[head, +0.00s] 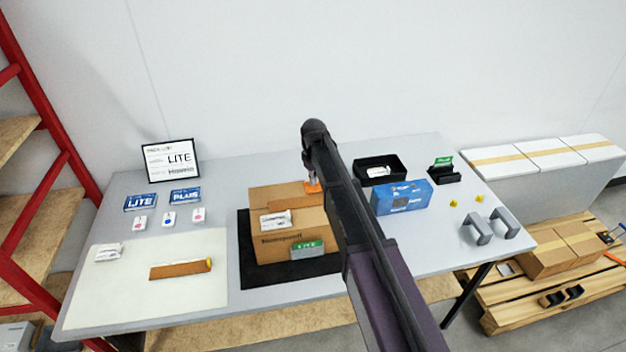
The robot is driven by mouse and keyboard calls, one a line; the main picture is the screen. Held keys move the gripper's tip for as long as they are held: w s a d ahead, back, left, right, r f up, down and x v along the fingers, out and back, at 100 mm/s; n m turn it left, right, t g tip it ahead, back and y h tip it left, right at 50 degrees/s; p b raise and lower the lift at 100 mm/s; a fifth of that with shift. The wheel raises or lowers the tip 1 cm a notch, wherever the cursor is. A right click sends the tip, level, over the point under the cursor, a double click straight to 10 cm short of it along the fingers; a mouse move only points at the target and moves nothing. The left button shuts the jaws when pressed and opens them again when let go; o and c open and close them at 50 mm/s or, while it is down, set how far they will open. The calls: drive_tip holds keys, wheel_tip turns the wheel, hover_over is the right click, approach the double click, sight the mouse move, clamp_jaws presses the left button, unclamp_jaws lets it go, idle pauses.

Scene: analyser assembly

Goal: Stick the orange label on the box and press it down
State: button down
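A brown cardboard box (287,243) stands on a black mat (247,270) on the table. It bears a white label with print (276,220) and a green LITE card or label (308,248) at its lower front. The orange label (313,188) shows as a small patch at the box's top, toward the back right. My gripper (311,180) is directly at the orange label, pointing down. Its fingers are too small to tell open from shut, and I cannot tell whether it holds the label or only touches it. My arm hides the box's right side.
A black tray (380,181) and a blue box (401,198) stand right of my arm. Grey brackets (476,229) lie at the right. A pale mat (130,290) with a brown strip (180,270) is at left. A framed sign (170,161) stands behind small cards.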

drive_tip(key=shift+f+b, duration=0.7)
idle(1.1)
drive_tip(key=shift+r, duration=0.15)
idle(0.3)
drive_tip(key=shift+r+p, duration=2.9)
drive_tip(key=shift+p, duration=0.15)
drive_tip(key=s+d+m, duration=0.1)
drive_tip(key=s+d, duration=0.2)
drive_tip(key=d, duration=0.1)
drive_tip(key=s+d+m, duration=0.1)
drive_tip(key=s+d, duration=0.3)
drive_tip(key=s+d+m, duration=0.1)
drive_tip(key=s+d, duration=0.3)
drive_tip(key=shift+f+m, duration=0.1)
drive_tip(key=shift+m, duration=0.3)
drive_tip(key=s+d+m, duration=0.5)
drive_tip(key=s+d, duration=0.5)
drive_tip(key=s, duration=0.5)
drive_tip(key=shift+d, duration=0.4)
